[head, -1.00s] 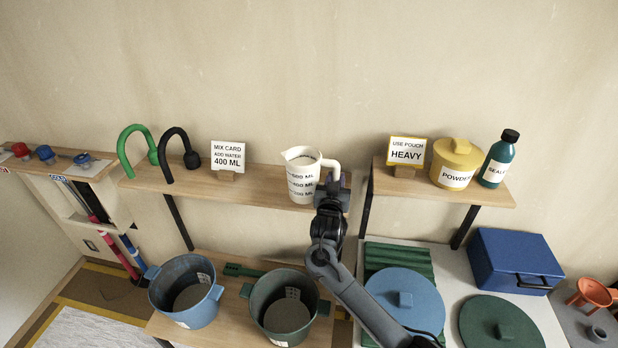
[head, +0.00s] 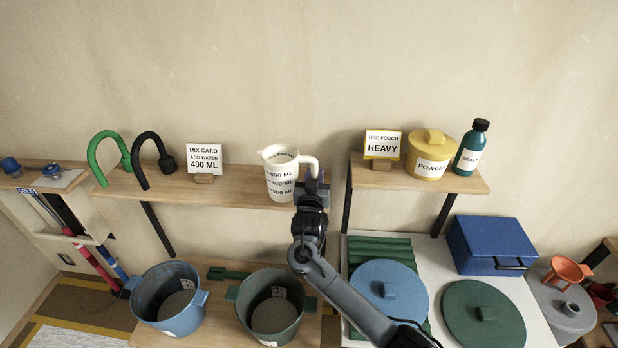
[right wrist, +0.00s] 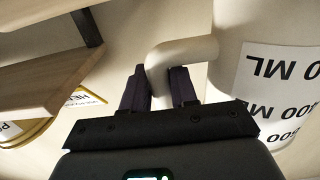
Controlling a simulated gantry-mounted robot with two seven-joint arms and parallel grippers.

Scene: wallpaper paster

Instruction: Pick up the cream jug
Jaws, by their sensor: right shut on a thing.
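The cream jug (head: 281,180) with printed ML marks stands upright at the right end of the middle wooden shelf; I cannot tell if its base touches the board. Its handle points right. My right gripper (head: 314,184) is at the handle, on the jug's right side. In the right wrist view the gripper (right wrist: 160,88) has its two dark fingers on either side of the jug's handle (right wrist: 190,50), shut on it. The jug's body (right wrist: 270,85) shows at the right there. My left gripper is not in view.
A mix card (head: 204,160) and green (head: 102,155) and black hooked tubes stand left on the shelf (head: 235,186). The right shelf (head: 385,178) holds a HEAVY card, yellow powder pot (head: 431,158) and teal bottle (head: 470,150). Blue (head: 168,300) and green buckets (head: 270,308) stand below.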

